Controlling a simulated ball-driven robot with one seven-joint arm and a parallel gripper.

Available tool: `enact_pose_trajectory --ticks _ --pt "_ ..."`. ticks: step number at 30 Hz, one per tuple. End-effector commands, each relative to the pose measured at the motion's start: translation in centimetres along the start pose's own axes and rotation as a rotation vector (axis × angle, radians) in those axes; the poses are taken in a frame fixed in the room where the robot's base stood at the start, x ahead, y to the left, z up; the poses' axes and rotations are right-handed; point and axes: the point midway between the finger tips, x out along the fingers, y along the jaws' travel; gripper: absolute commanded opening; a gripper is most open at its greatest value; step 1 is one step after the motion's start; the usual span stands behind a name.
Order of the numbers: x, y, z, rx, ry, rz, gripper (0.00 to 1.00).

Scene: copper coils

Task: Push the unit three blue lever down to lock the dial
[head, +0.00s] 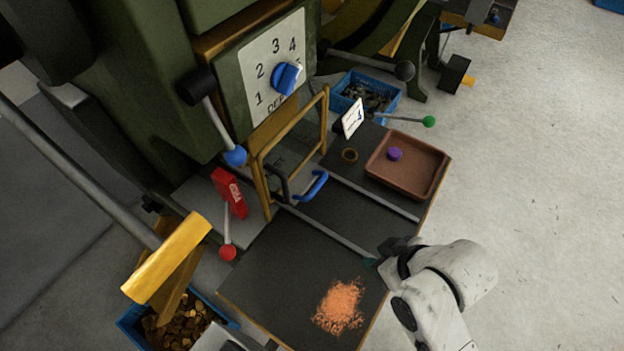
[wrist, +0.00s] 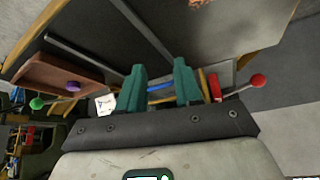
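A lever with a blue ball end (head: 235,155) hangs from a black hub (head: 196,86) on the green machine, left of the dial plate; its rod slopes down to the right. My gripper (head: 371,262) is over the right part of the dark bench, well away from the lever. In the wrist view its two teal fingers (wrist: 158,68) stand apart with nothing gripped. The blue-ball lever cannot be made out in the wrist view.
A yellow frame with a blue handle (head: 313,186) stands between my gripper and the machine. A red-ball lever (head: 228,252) is at left, a green-ball lever (head: 429,121) at right. A brown tray (head: 436,182) holds a purple piece (head: 395,154). Copper bits (head: 340,306) lie on the bench.

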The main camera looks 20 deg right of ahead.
Motion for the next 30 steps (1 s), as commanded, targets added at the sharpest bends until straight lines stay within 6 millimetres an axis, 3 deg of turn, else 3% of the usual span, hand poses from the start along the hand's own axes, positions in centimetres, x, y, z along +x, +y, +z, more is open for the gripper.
enact_pose_trajectory --ticks 5,10,14,21,25,30 --pt "0.5 -0.7 -1.1 0.098 0.055 -0.081 0.17" --pt "0.7 -2.7 -4.5 0.362 0.192 -0.315 0.01" --pt "-0.5 -3.9 -7.9 0.59 0.296 -0.536 0.0" --pt "-5.2 -4.4 -13.5 0.942 0.424 -0.949 0.0" --pt "-7.4 -4.1 -15.2 1.048 0.45 -1.101 0.0" --pt "-8.6 -4.0 -16.1 1.098 0.457 -1.183 0.0"
